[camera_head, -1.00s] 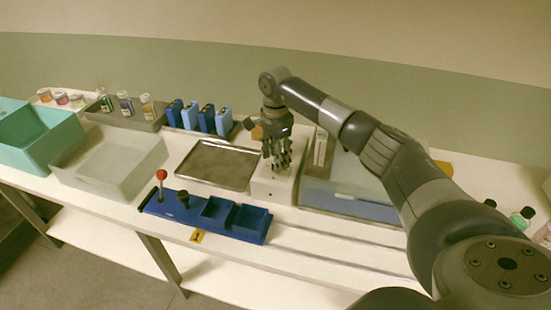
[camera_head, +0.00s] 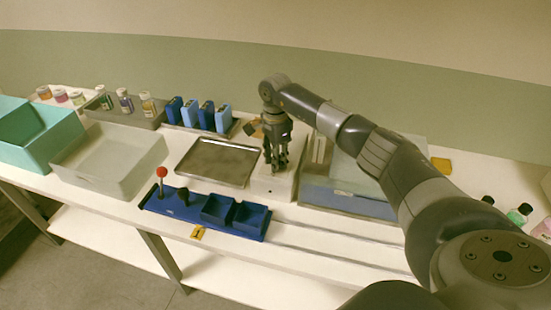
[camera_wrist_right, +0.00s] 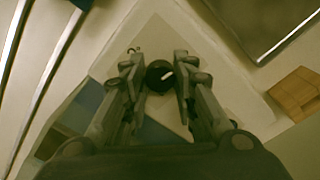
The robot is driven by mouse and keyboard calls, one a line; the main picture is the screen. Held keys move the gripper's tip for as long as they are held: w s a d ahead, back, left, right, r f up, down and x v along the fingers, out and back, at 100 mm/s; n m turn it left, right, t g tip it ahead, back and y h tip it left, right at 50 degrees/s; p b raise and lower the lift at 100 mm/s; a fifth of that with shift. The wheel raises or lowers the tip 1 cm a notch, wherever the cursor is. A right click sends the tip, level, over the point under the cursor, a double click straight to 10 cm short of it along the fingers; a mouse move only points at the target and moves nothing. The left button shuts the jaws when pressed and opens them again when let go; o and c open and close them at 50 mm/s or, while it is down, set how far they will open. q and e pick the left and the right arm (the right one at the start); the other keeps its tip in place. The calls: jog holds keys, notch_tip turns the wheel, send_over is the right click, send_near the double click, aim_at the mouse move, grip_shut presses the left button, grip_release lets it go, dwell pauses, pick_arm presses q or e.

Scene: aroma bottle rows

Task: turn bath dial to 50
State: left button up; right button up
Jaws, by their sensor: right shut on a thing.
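The bath dial (camera_wrist_right: 160,76) is a small round black knob with a white mark on it. It sits on the top of a white box-shaped bath unit (camera_head: 262,184), near the middle of the table. My right gripper (camera_head: 276,165) points down over this unit. In the right wrist view, the fingers (camera_wrist_right: 160,80) are on both sides of the dial and closed on it. In the head view, the fingers hide the dial. The number scale around the dial is not readable. My left gripper is not in view.
A dark metal tray (camera_head: 217,162) lies left of the unit. A blue panel (camera_head: 222,228) with a red-topped lever (camera_head: 161,172) is in front. Blue packs (camera_head: 206,116) and bottles stand behind. A clear-sided blue-based box (camera_head: 345,203) is close on the right.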

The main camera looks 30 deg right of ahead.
jog(key=shift+m, duration=0.8)
jog(key=m+b, duration=0.1)
jog(key=m, duration=0.4)
jog(key=shift+w, duration=0.1)
jog(key=m, duration=0.4)
jog(key=shift+d+m, duration=0.1)
jog(key=shift+m, duration=0.3)
jog(key=m+p, duration=0.1)
jog(key=m, duration=0.5)
jog(key=shift+r, duration=0.1)
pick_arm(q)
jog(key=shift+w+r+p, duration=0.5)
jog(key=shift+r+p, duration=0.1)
pick_arm(e)
jog(key=m, duration=0.6)
jog(key=shift+d, duration=0.15)
jog(key=shift+w, duration=0.1)
jog(key=o, duration=1.1)
jog(key=shift+c, duration=0.2)
